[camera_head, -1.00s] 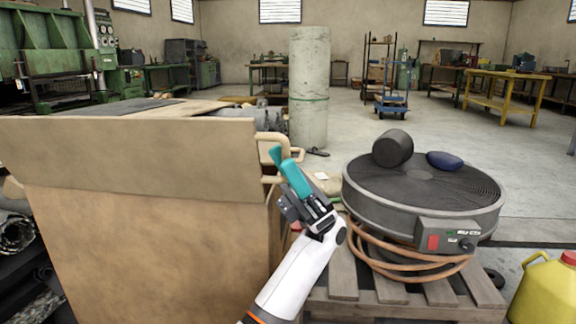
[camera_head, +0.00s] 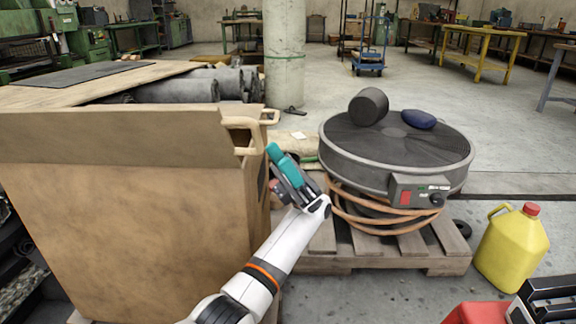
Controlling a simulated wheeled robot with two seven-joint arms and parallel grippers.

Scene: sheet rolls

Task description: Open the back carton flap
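A large brown carton (camera_head: 140,230) stands at the left, with a cardboard flap (camera_head: 110,138) across the top of its near face. A flat cardboard panel (camera_head: 150,74) extends behind the near flap at the carton's top; I cannot tell surely whether it is the back flap. My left gripper (camera_head: 276,158), with teal fingers, is just right of the carton's right side, below the tan loop-shaped pieces (camera_head: 246,135). It holds nothing that I can see; its fingers overlap in this view. My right gripper is not in view.
A round grey drum-like machine (camera_head: 395,150) with coiled orange hose (camera_head: 375,215) sits on a wooden pallet (camera_head: 390,255) to the right. A yellow jug (camera_head: 512,245) stands on the floor farther right. A pale column (camera_head: 285,60) rises behind. Open floor lies beyond.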

